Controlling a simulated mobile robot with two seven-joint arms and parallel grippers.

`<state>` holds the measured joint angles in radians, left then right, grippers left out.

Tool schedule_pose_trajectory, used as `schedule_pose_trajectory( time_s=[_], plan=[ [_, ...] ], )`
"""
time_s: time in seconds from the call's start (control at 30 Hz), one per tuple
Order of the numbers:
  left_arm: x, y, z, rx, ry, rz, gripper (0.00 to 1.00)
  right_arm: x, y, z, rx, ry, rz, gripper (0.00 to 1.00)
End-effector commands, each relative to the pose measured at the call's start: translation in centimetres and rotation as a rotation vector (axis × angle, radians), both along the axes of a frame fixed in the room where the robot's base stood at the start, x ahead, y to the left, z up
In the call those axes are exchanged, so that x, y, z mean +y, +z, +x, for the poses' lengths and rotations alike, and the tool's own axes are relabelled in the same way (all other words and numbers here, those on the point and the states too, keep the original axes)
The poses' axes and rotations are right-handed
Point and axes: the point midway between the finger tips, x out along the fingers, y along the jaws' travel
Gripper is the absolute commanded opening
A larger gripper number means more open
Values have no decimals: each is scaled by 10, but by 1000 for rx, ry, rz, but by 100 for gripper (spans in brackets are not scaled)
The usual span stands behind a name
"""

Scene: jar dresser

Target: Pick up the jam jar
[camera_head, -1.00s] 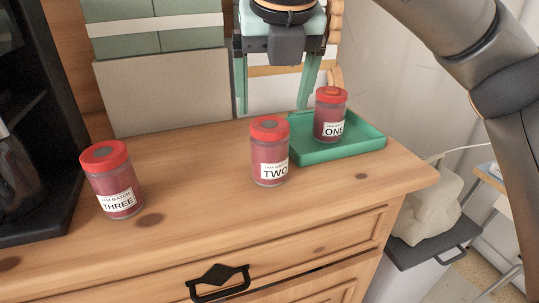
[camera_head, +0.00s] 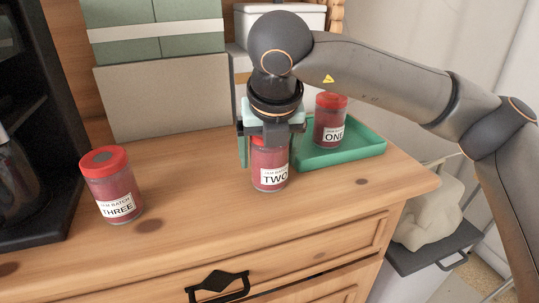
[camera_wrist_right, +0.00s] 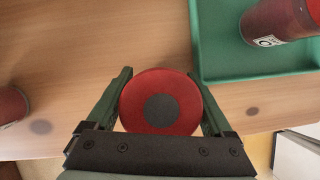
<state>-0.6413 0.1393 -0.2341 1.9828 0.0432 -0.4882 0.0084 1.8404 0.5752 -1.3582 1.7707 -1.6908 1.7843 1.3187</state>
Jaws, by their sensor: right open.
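Jam jar two (camera_head: 270,172) stands upright on the dresser top, red-lidded with a white label reading TWO. My right gripper (camera_head: 268,150) comes down over it from above, and hides most of its lid. In the right wrist view, the red lid (camera_wrist_right: 160,102) with a grey centre lies between the two open green fingers, one on each side. Jam jar one (camera_head: 329,120) stands on the green tray (camera_head: 345,154), to the right. Jam jar three (camera_head: 112,187) stands on the dresser at the left. My left gripper is not in view.
A black cabinet or appliance (camera_head: 40,150) stands at the left edge. A grey board (camera_head: 165,95) and green boxes (camera_head: 155,25) are at the back. The dresser top (camera_head: 200,195) between jars three and two is clear.

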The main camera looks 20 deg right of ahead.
Motion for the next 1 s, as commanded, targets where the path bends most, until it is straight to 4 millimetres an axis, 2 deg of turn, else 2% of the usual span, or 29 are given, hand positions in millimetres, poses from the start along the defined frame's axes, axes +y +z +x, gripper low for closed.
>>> schedule_pose_trajectory(
  time_s=[0.17,0.9,0.93,1.0],
  plan=[
    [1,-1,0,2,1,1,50,0,0,0,0,0,0,86],
    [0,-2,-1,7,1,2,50,0,1,0,-1,0,-1,4],
    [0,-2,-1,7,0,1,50,0,1,0,-1,0,-1,0],
    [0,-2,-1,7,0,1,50,0,1,0,-1,0,0,0]
  ],
)
